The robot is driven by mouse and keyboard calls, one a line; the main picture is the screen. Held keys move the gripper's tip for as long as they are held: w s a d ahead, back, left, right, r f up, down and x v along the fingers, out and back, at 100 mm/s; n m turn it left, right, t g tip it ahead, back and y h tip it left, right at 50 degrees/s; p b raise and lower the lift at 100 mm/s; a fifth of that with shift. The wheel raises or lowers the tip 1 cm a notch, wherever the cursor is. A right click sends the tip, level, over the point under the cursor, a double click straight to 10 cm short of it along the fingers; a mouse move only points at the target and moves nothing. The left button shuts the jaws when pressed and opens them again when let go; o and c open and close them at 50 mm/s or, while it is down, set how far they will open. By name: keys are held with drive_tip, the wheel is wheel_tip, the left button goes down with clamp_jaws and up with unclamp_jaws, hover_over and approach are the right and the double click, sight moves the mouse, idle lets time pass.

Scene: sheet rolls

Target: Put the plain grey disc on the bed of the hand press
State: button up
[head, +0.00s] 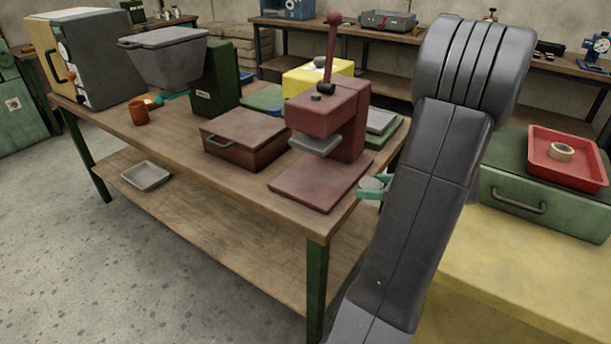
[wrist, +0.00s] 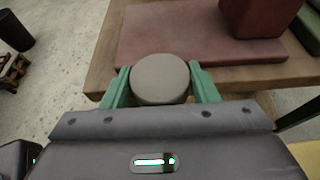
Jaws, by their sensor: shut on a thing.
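The plain grey disc (wrist: 160,78) is between the two green fingers of my gripper (wrist: 161,86) in the wrist view, which are shut on it. In the head view my gripper (head: 374,187) and the disc (head: 372,183) show at the table's right edge, partly hidden by my arm. The hand press (head: 345,110) is dark red, with a raised lever and a grey pressing plate above its flat bed (head: 315,183). The bed is bare and also shows in the wrist view (wrist: 190,45), just beyond the disc. The disc is apart from the press column.
A brown lidded box (head: 243,140) stands left of the press. A yellow box (head: 315,75) and a grey-topped green device (head: 382,125) are behind it. A red tray (head: 540,175) with a tape roll (head: 562,151) sits on a green case at right.

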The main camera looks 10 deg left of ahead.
hover_over(313, 181)
drive_tip(key=shift+s+d, duration=0.25)
drive_tip(key=shift+d, duration=0.2)
drive_tip(key=f, duration=0.1)
drive_tip(key=a+f+b, duration=0.1)
drive_tip(key=shift+w+f, duration=0.15)
drive_tip(key=shift+f, duration=0.6)
drive_tip(key=shift+f, duration=0.15)
drive_tip(key=o, duration=1.1)
